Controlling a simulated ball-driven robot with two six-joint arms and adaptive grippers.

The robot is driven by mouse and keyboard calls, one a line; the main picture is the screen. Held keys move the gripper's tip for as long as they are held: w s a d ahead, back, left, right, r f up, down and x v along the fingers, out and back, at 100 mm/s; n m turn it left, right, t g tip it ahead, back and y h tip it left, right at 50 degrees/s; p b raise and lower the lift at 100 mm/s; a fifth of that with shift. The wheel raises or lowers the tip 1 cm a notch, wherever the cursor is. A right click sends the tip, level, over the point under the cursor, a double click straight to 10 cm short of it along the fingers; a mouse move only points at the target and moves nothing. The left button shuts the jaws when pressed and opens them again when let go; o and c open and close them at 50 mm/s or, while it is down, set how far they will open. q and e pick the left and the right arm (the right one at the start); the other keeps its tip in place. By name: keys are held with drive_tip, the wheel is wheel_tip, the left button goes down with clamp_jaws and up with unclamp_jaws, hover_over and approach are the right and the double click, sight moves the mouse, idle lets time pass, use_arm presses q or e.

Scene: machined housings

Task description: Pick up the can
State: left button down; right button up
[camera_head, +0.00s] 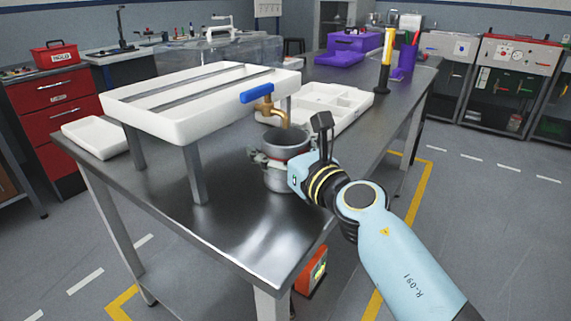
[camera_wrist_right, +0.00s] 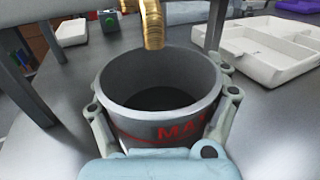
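The can (camera_head: 286,144) is a grey metal cylinder with an open top. It stands upright on the steel table below the brass tap (camera_head: 270,107) with a blue handle. In the right wrist view the can (camera_wrist_right: 160,105) fills the middle, dark inside, with red lettering on its side. My right gripper (camera_head: 268,160) has its fingers around the can, one on each side; in the wrist view the fingers (camera_wrist_right: 160,110) lie against its left and right walls. The can's base is partly hidden by the gripper. My left gripper is not in view.
A raised white trough (camera_head: 140,115) on metal legs stands left of the can, with the tap overhanging it. A white compartment tray (camera_head: 345,104) lies behind right. A yellow-black cylinder (camera_head: 387,62) and purple boxes (camera_head: 345,48) stand farther back. The table front (camera_head: 245,235) is clear.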

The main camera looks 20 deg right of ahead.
drive_tip(key=c, duration=0.5)
drive_tip(key=shift+c, duration=0.2)
idle(0.3)
